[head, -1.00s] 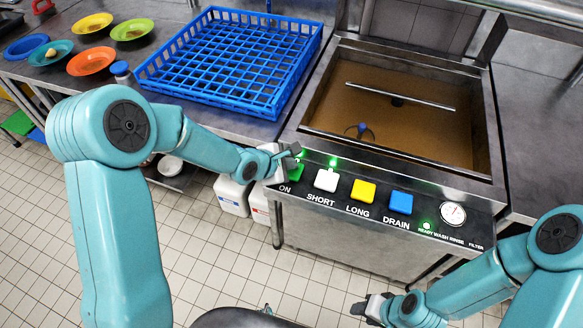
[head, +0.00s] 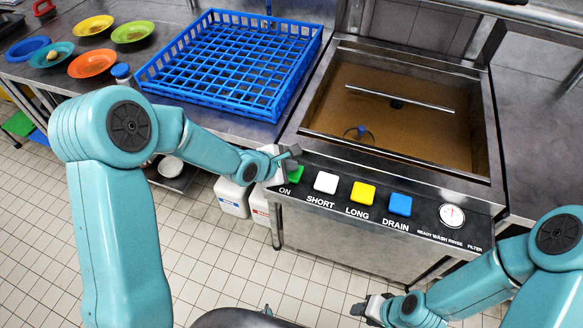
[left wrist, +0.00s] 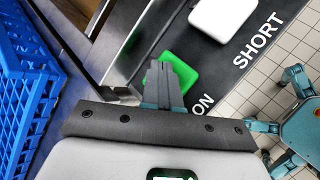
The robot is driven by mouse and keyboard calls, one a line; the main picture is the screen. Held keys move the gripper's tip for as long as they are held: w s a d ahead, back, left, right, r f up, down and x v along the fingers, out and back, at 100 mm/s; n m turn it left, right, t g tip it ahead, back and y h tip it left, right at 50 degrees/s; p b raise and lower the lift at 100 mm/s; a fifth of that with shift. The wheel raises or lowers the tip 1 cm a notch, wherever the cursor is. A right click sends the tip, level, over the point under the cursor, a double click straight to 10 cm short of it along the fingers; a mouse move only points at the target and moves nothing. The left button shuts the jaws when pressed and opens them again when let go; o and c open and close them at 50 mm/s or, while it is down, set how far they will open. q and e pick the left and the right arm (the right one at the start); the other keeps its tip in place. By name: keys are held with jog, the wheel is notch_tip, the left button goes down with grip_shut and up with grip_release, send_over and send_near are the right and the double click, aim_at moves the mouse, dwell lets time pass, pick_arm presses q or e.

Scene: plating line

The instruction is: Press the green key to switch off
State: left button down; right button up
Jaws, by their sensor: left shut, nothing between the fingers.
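The green key (head: 295,174) sits at the left end of the black control panel (head: 330,199), above the word ON. It also shows in the left wrist view (left wrist: 180,75), partly hidden by my fingers. My left gripper (head: 290,157) is shut and empty, its tips over the green key; in the left wrist view the shut fingers (left wrist: 165,84) overlap the key. I cannot tell whether they touch it. No indicator lamp on the panel is lit. My right gripper (head: 368,306) is at the bottom, away from the panel; its jaw state is unclear.
White (head: 326,182), yellow (head: 363,192) and blue keys (head: 400,204) stand right of the green one, then a round gauge (head: 452,215). The open basin (head: 398,110) of brown water lies behind. A blue rack (head: 232,62) and several coloured plates are at the left.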

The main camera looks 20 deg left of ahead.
pick_arm(q)
jog(key=shift+r+p, duration=0.3)
jog(key=shift+r, duration=0.25)
notch_tip(320, 180, up, 5)
jog(key=p, duration=0.5)
jog(key=shift+r, duration=0.1)
dwell(0.5)
